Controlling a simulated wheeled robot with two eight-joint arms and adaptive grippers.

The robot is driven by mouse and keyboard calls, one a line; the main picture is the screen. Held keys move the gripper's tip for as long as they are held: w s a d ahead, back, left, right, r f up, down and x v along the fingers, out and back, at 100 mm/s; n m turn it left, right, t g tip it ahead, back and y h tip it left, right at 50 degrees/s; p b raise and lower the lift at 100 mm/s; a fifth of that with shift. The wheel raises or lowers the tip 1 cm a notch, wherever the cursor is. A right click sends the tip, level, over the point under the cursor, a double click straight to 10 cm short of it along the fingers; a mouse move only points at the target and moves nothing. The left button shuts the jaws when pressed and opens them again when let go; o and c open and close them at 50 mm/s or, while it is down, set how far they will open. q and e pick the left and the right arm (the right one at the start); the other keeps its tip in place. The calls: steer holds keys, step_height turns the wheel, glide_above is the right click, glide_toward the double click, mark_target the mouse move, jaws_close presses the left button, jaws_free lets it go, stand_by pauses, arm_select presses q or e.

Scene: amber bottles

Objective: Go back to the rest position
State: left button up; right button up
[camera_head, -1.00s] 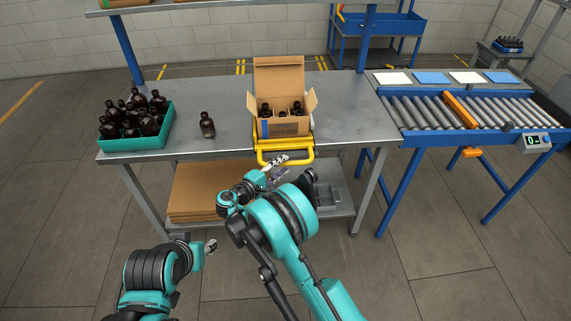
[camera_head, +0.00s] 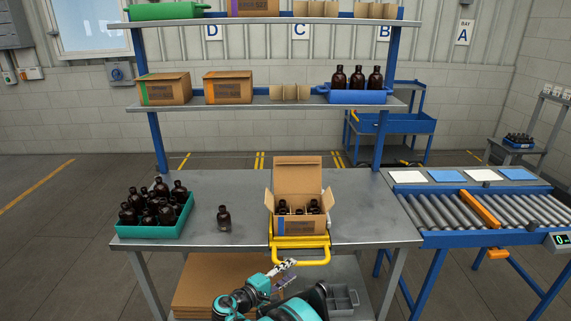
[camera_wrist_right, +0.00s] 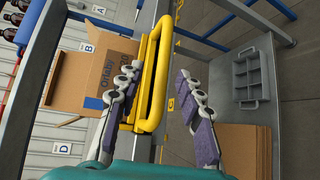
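My right gripper (camera_head: 286,270) is just in front of the table's front edge, below and beside the yellow handle frame (camera_head: 301,262). In the right wrist view its two purple-padded fingers (camera_wrist_right: 158,82) are spread apart with nothing held; the yellow handle (camera_wrist_right: 151,122) shows between them, and I cannot tell whether they touch it. An open cardboard box (camera_head: 301,227) with several amber bottles sits at the yellow frame. My left gripper is out of view.
On the steel table (camera_head: 248,230) stand a lone amber bottle (camera_head: 224,219) and a teal tray (camera_head: 152,230) full of bottles. Shelves (camera_head: 205,106) rise behind. A roller conveyor (camera_head: 520,212) is at the right. Cardboard sheets (camera_head: 222,284) lie on the lower shelf.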

steer(key=s+d+r+m+g+y, duration=0.25)
steer(key=s+d+r, duration=0.25)
steer(key=d, duration=0.3)
steer(key=s+d+r+m+g+y, duration=0.2)
steer(key=s+d+r+y, duration=0.1)
steer(key=s+d+r, duration=0.3)
steer(key=s+d+m+y, duration=0.1)
steer(key=s+m+y, duration=0.1)
steer(key=s, duration=0.8)
steer(key=s+d+f+m+y, duration=0.1)
steer(key=s+d+m+y, duration=0.1)
steer(key=s, duration=0.8)
steer(key=shift+f+m+y, duration=0.2)
steer(key=shift+m+y, duration=0.65)
steer(key=shift+m, duration=0.3)
